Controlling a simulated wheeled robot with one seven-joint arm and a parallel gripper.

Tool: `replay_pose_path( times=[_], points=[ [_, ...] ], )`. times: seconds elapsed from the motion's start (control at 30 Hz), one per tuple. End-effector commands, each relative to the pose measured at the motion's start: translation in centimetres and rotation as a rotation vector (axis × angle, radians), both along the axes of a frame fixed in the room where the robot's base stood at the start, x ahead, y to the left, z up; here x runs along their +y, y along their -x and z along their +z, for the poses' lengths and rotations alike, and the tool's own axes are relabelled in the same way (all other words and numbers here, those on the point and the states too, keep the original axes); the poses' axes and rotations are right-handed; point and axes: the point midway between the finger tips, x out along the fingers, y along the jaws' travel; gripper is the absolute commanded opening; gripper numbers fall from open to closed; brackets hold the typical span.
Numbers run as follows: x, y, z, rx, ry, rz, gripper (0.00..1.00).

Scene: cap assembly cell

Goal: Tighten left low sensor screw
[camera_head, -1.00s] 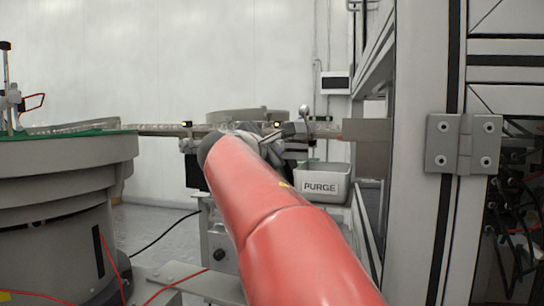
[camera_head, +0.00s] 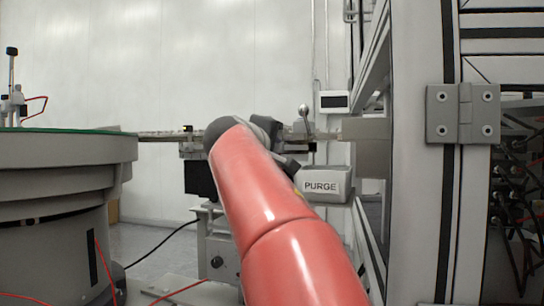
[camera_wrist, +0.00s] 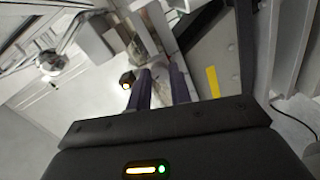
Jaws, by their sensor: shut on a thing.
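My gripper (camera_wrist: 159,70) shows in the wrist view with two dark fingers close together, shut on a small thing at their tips. The fingers mostly hide it; by its place it appears to be the sensor screw. A small black sensor (camera_wrist: 127,79) with a yellow light sits just left of the fingertips. In the head view my red arm and grey wrist cover the gripper and the screw. The wrist lies in front of the track (camera_head: 160,136).
A grey bin marked PURGE (camera_head: 325,184) stands right of my arm. A large round feeder bowl (camera_head: 60,160) is at left. A hinged machine frame (camera_head: 415,200) fills the right. A round metal knob (camera_head: 303,110) rises above the track; it also shows in the wrist view (camera_wrist: 48,62).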

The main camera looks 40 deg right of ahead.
Motion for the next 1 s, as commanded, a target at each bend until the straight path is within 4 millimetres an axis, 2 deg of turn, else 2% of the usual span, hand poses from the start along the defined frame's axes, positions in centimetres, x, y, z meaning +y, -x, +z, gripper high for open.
replay_pose_path(
  times=[0.5, 1.0],
  points=[
    [-0.04, -0.01, -0.26, -0.262, -0.193, -0.001, 0.0],
    [-0.05, 0.01, -0.15, -0.307, -0.227, -0.002, 0.0]
  ],
)
